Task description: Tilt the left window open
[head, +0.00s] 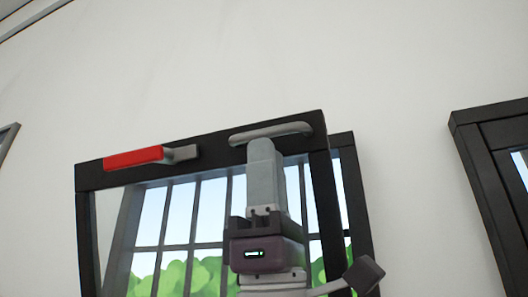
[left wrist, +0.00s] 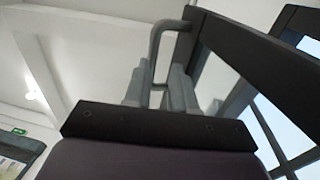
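The left window's dark sash (head: 215,145) is in the middle of the head view. Its right edge stands out in front of the outer frame (head: 352,190), so it looks tilted out from the wall. A grey bar handle (head: 272,133) is on its top rail, and it also shows in the left wrist view (left wrist: 154,45). A red handle (head: 133,158) with a grey end sits left of it. My left gripper (head: 262,145) is upright at the bar handle. In the wrist view its fingers (left wrist: 158,92) are apart, with part of the handle between them; contact is unclear. My right gripper is out of view.
Another dark window frame (head: 480,150) is at the right edge of the head view. White wall (head: 400,60) fills the space above and between the windows. A green sign (left wrist: 18,131) and a ceiling light (left wrist: 30,92) show in the left wrist view.

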